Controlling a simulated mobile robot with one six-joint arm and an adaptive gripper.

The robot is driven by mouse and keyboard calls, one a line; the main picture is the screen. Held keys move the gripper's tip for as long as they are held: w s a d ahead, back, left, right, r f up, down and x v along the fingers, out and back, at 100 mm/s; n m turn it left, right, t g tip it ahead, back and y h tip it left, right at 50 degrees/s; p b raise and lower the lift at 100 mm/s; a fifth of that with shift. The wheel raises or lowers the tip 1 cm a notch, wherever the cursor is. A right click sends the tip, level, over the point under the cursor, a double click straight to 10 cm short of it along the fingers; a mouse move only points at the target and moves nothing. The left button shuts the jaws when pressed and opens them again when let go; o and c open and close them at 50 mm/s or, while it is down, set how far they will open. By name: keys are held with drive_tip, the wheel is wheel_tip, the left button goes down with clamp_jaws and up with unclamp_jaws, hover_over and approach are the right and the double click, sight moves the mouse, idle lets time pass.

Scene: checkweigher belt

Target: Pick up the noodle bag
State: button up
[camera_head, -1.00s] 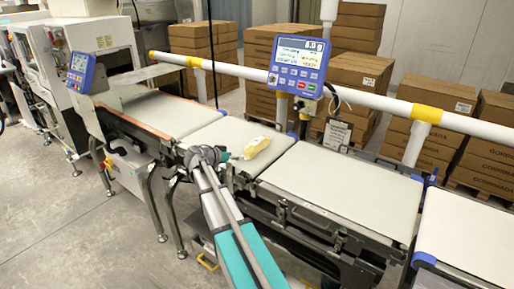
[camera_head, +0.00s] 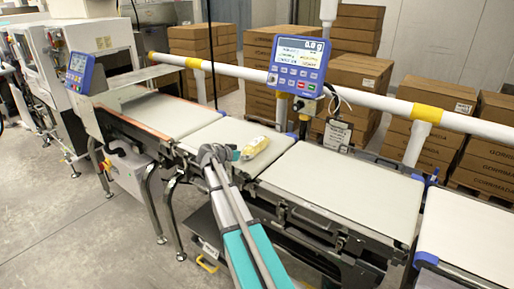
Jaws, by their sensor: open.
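The noodle bag (camera_head: 254,147) is a small yellowish packet with pale ends. It lies on the short middle belt section (camera_head: 232,135), near that section's right end. My gripper (camera_head: 229,154) is at the near edge of the belt, just left of the bag. Its fingers are small and partly hidden by my arm. It is open, and the bag is not between its fingers as far as I can see. I cannot tell whether a fingertip touches the bag.
A long white belt (camera_head: 340,190) runs to the right. Another belt (camera_head: 160,113) leads left to a machine. A blue display unit (camera_head: 298,65) stands behind the bag. A white rail (camera_head: 378,104) with yellow bands runs along the back, before stacked cartons (camera_head: 360,85).

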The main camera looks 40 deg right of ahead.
drive_tip(key=c, duration=1.1)
drive_tip(key=shift+r, duration=0.2)
drive_tip(key=shift+c, duration=0.2)
wheel_tip(320, 180, up, 18)
drive_tip(key=p, duration=1.8)
drive_tip(key=shift+f, duration=0.2)
